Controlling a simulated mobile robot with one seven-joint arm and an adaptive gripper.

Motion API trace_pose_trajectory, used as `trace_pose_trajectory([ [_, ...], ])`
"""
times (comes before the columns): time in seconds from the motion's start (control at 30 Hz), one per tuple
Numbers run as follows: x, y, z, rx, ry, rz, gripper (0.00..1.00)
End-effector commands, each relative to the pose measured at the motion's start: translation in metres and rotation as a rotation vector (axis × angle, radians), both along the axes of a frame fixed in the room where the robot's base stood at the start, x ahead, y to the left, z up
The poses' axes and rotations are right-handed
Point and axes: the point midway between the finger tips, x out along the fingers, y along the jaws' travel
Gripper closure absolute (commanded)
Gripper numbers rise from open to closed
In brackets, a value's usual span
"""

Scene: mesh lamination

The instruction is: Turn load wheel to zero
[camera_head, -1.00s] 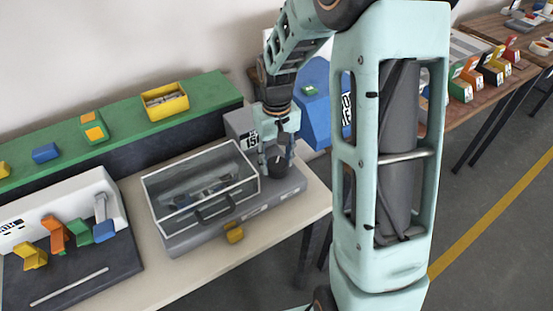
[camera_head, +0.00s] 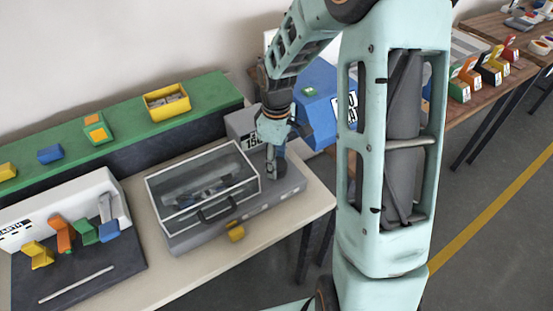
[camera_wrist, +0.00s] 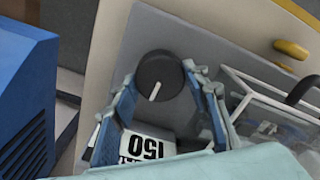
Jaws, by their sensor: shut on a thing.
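The load wheel (camera_wrist: 160,74) is a dark round knob with a white pointer line, seen in the wrist view on the grey top of the machine. In that view my gripper (camera_wrist: 160,80) has its two fingers on opposite sides of the wheel, shut on it. The pointer slants down and a little left in the wrist view. In the head view my gripper (camera_head: 272,172) reaches down onto the right end of the machine (camera_head: 288,190), and its wrist and fingers mostly hide the wheel.
A clear-lidded box with a dark handle (camera_head: 205,180) sits just left of my gripper. A yellow knob (camera_head: 236,232) is on the machine's front. A blue housing (camera_head: 320,110) stands close behind to the right. The table's right edge is near.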

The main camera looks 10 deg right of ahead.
Motion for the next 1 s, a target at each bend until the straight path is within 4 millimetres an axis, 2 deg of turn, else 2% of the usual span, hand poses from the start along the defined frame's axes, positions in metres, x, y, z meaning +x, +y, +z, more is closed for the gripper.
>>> trace_pose_trajectory([
  [0.63, 0.0005, 0.0, 0.0004, -0.001, -0.002, 0.054, 0.82],
  [0.67, 0.0005, 0.0, 0.0004, -0.001, -0.002, 0.054, 0.56],
  [0.7, 0.0004, -0.0001, 0.0003, -0.001, -0.002, 0.054, 0.51],
  [0.8, 0.0004, 0.0, 0.0003, -0.001, -0.001, 0.053, 0.4],
  [1.0, 0.0001, 0.0, 0.0001, -0.001, -0.001, 0.051, 0.4],
])
